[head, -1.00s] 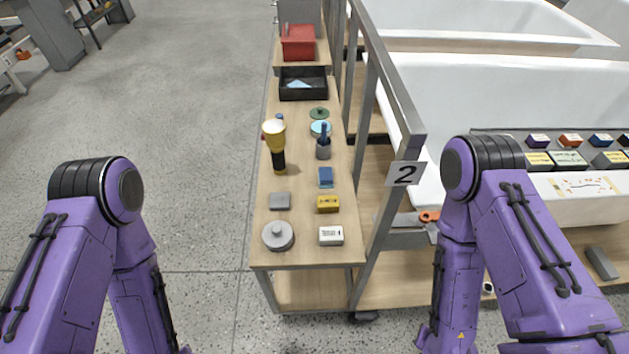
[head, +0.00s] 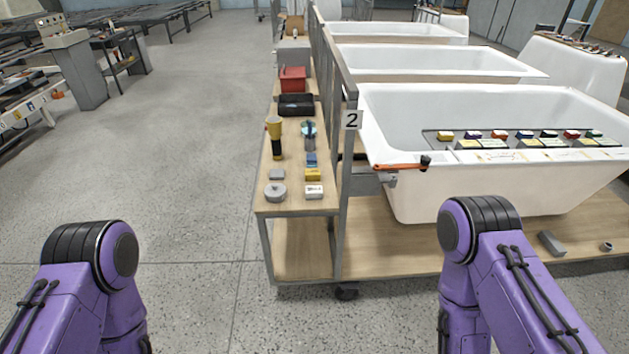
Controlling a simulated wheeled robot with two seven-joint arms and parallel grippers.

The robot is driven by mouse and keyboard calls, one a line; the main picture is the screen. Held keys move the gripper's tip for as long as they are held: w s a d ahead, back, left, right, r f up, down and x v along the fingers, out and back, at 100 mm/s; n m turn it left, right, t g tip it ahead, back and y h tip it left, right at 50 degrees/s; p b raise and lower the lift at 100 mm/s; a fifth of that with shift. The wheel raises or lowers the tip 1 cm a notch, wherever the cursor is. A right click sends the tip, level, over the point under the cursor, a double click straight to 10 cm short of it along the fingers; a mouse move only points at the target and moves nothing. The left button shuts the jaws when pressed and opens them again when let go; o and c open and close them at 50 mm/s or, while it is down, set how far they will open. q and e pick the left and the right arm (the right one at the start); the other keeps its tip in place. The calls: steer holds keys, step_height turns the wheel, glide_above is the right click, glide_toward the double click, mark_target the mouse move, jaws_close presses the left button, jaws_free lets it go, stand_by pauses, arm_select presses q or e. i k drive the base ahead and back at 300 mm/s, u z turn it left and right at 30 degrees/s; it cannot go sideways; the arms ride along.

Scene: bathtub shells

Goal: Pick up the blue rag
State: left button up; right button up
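I cannot tell for certain which thing is the blue rag. A small blue block-like item (head: 311,159) lies on the narrow wooden bench (head: 290,203), behind a yellow one (head: 313,175). My two purple arms show at the bottom left and bottom right; both grippers are outside the view.
The bench also holds a yellow-and-black torch (head: 275,138), a grey round lid (head: 275,191), a white box (head: 314,191), a black tray (head: 296,105) and a red bin (head: 292,79).

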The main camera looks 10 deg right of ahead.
mark_target(312, 160)
steer(key=u, duration=0.3)
steer(key=k, duration=0.15)
steer(key=z, duration=0.85)
steer(key=i, duration=1.5)
